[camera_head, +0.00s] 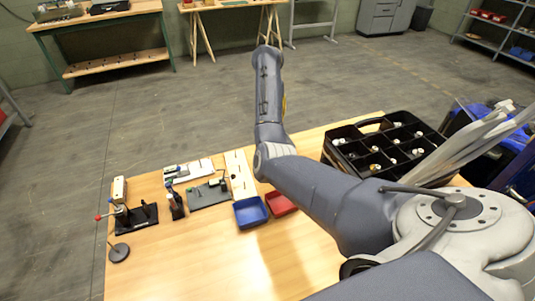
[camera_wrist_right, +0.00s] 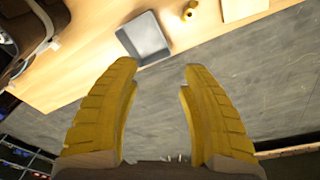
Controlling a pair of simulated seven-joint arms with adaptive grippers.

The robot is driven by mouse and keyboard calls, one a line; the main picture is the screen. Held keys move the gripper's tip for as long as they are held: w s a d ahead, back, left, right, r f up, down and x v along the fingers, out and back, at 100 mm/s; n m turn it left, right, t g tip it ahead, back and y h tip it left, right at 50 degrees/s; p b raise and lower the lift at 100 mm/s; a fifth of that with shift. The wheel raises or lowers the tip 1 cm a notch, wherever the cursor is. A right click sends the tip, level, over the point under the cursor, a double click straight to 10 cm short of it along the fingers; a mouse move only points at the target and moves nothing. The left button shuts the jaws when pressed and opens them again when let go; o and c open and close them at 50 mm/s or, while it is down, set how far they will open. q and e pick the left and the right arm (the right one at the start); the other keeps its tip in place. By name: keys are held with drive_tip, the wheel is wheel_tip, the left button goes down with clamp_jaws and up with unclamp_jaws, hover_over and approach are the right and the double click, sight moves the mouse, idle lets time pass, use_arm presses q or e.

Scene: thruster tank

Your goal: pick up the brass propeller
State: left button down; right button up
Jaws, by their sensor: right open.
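A small brass-yellow piece (camera_wrist_right: 190,11) lies on the table beside a grey tray (camera_wrist_right: 146,38) in the right wrist view; it may be the brass propeller, but it is too small to tell its shape. I do not make out a propeller in the head view, where my right arm covers part of the table. My right gripper (camera_wrist_right: 160,70) is open and empty, with its yellow fingers apart over the floor beyond the table edge. The brass piece and tray are beyond its fingertips. My left gripper is not in view.
The wooden table (camera_head: 180,265) holds a black compartment case (camera_head: 352,131) at the right, a blue tray (camera_head: 250,212), a red tray (camera_head: 281,203), and several fixtures and tools at the left. The front middle of the table is clear.

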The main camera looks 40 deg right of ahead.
drive_tip(key=a+n+y, duration=0.1)
drive_tip(key=a+n, duration=0.1)
drive_tip(key=a, duration=0.4)
drive_tip(key=shift+w+d+f, duration=0.1)
drive_tip(key=shift+w+f, duration=0.1)
drive_tip(key=shift+f, duration=4)
drive_tip(key=shift+w+d+f, duration=0.1)
drive_tip(key=shift+w+f, duration=0.05)
drive_tip(key=shift+f, duration=4.05)
drive_tip(key=shift+c, duration=0.5)
clamp_jaws()
